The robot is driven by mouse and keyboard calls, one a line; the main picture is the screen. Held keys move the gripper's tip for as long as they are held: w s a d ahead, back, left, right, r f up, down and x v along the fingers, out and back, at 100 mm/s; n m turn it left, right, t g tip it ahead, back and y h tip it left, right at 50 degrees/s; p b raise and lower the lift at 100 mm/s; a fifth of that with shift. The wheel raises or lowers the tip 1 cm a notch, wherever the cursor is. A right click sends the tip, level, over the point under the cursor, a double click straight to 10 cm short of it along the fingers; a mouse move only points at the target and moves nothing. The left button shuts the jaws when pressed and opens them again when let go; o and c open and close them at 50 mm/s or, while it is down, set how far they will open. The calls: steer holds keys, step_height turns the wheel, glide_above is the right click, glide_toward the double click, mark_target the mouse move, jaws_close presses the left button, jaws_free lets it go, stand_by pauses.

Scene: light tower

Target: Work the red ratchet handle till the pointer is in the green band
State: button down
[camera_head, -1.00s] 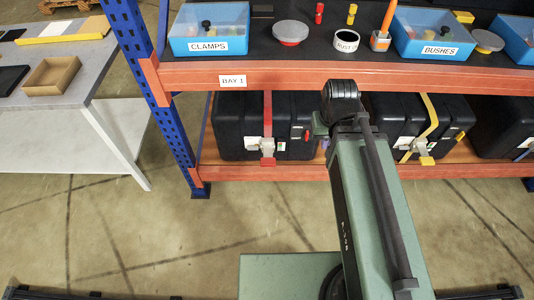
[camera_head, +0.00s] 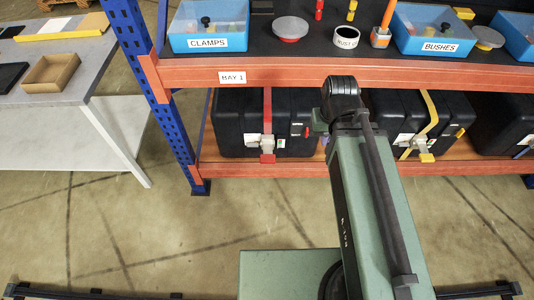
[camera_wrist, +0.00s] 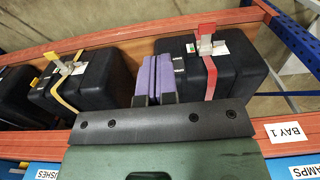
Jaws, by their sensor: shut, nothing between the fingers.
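The red ratchet handle (camera_head: 267,158) is at the lower end of the grey ratchet (camera_head: 266,144) on a red strap (camera_head: 267,105) around a black case. In the wrist view the picture is turned over, and the red handle (camera_wrist: 206,29) sticks up above the grey ratchet (camera_wrist: 205,46). A pale plate with a green patch (camera_wrist: 191,47) is beside the ratchet; the pointer is too small to make out. My gripper (camera_wrist: 157,60) has purple fingers, shut and empty. It appears left of the red strap in that view, apart from the handle.
A second black case with a yellow strap (camera_head: 432,115) sits to the right on the lower shelf. The orange shelf beam (camera_head: 300,74) runs above the cases. Bins and small parts stand on the upper shelf. A blue upright (camera_head: 160,120) is left, with open floor in front.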

steer(key=w+a+f+n+b, duration=0.1)
steer(key=w+a+f+b, duration=0.2)
steer(key=f+b, duration=0.4)
steer(key=w+a+f+n+b, duration=0.15)
steer(key=w+f+b, duration=0.25)
steer(key=f+b, duration=0.4)
steer(key=w+a+f+b, duration=0.3)
steer(key=a+f+b, duration=0.1)
steer(key=f+b, duration=0.3)
steer(key=w+a+f+n+b, duration=0.1)
steer(key=w+a+f+b, duration=0.1)
steer(key=w+f+b, duration=0.1)
steer(key=w+a+f+n+b, duration=0.1)
steer(key=w+a+f+b, duration=0.2)
steer(key=w+f+b, duration=0.1)
steer(key=w+a+f+n+b, duration=0.2)
steer(key=w+a+f+b, duration=0.1)
steer(key=w+f+b, duration=0.1)
steer(key=shift+w+f+g+h, duration=0.15)
steer(key=shift+w+g+h, duration=0.15)
steer(key=shift+w+g, duration=0.15)
steer(key=shift+w+n, duration=0.1)
steer(key=shift+n, duration=0.15)
steer(key=shift+s+r, duration=0.2)
